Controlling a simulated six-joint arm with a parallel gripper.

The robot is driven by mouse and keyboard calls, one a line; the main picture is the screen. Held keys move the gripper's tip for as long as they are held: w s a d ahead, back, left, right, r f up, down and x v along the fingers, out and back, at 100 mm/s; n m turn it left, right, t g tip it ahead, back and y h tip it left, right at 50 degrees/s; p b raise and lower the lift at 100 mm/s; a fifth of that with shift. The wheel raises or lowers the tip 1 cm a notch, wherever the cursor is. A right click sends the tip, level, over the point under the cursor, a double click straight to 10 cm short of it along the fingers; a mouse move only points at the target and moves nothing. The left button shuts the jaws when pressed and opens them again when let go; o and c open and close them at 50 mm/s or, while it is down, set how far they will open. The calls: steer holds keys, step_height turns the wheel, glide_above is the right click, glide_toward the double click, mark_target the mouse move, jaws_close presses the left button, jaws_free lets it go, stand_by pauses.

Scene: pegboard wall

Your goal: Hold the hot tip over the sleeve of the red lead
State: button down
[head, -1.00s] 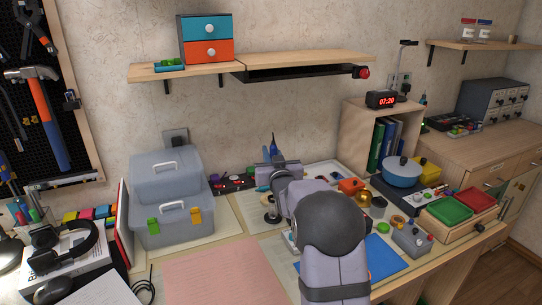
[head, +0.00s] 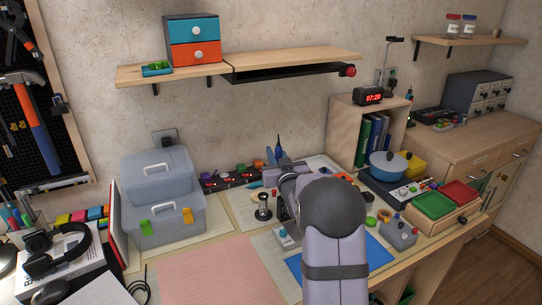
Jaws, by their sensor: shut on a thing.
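My gripper (head: 276,165) shows only in part in the head view, at the back middle of the desk, with my own arm in front of it. It is shut on a slim blue tool (head: 278,150) that stands up above the jaws with its thin end upward. The tool's lower end and the hot tip are hidden. I cannot make out the red lead or its sleeve; the area just in front of the gripper is covered by my arm.
A small hourglass-like stand (head: 264,208) is left of my arm. A grey toolbox (head: 162,221) stands farther left. A blue pot (head: 388,165), a green tray (head: 433,206) and a grey control box (head: 400,234) are on the right. The pink sheet (head: 208,272) is clear.

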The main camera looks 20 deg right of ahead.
steer(key=s+d+f+p, duration=0.1)
steer(key=s+p, duration=0.4)
steer(key=s, duration=0.5)
steer(key=s+d+f+p, duration=0.2)
steer(key=s+f+p, duration=0.2)
steer(key=s, duration=0.7)
steer(key=shift+d+p, duration=0.3)
steer(key=shift+p, duration=0.45)
steer(key=shift+f, duration=0.2)
steer(key=shift+w+f+b, duration=0.1)
steer(key=shift+f+b, duration=1.55)
steer(key=shift+f, duration=0.45)
steer(key=shift+r, duration=0.2)
stand_by(2.4)
